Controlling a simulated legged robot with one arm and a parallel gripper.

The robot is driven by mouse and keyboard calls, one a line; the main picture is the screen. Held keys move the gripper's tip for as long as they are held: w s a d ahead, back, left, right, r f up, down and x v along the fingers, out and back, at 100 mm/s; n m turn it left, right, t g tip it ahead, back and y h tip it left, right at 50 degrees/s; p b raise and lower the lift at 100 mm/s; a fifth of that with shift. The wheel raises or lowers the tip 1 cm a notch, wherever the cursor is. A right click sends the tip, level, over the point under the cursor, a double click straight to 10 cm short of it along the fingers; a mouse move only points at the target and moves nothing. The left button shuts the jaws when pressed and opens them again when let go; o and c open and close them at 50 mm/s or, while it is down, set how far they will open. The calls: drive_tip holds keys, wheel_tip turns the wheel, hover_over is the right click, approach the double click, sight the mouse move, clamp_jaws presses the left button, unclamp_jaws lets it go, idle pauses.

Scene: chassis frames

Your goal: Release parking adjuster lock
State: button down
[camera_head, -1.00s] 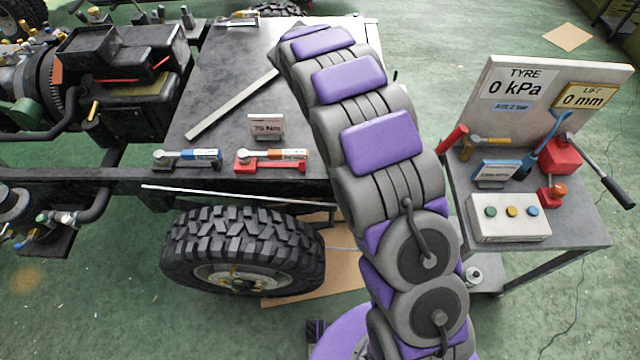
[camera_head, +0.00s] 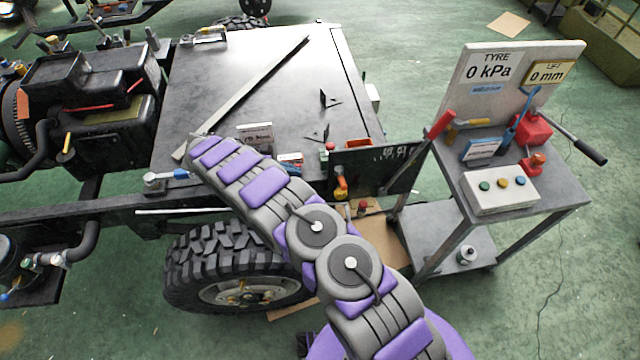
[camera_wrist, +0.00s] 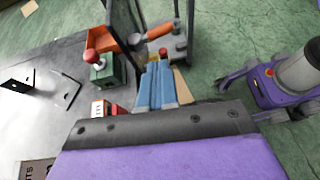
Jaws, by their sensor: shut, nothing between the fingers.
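In the wrist view, my gripper (camera_wrist: 159,66) is shut and empty, its blue fingers pressed together. Beyond the fingertips are an orange-handled lever (camera_wrist: 150,40) and a small red knob (camera_wrist: 163,51); I cannot tell whether the fingers touch either. To their left, a green block (camera_wrist: 107,72) carries a red ball knob (camera_wrist: 91,56). In the head view, the orange lever (camera_head: 340,186) is on a dark upright panel (camera_head: 380,172), with the red knob (camera_head: 362,207) lower right. The gripper is hidden there. No label identifies the parking adjuster lock.
A large tyre (camera_head: 235,265) is below. A trolley (camera_head: 560,195) stands right, with a gauge board (camera_head: 500,65) and button box (camera_head: 500,190). An orange tray (camera_wrist: 100,40) is beside the panel.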

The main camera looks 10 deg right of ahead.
drive_tip(key=a+f, duration=0.1)
drive_tip(key=a, duration=0.1)
drive_tip(key=b, duration=0.2)
approach(342, 180)
drive_tip(key=d+f, duration=0.4)
drive_tip(key=shift+s+f, duration=0.15)
drive_tip(key=shift+s, duration=0.2)
drive_tip(key=shift+n, duration=0.3)
drive_tip(key=shift+d, duration=0.1)
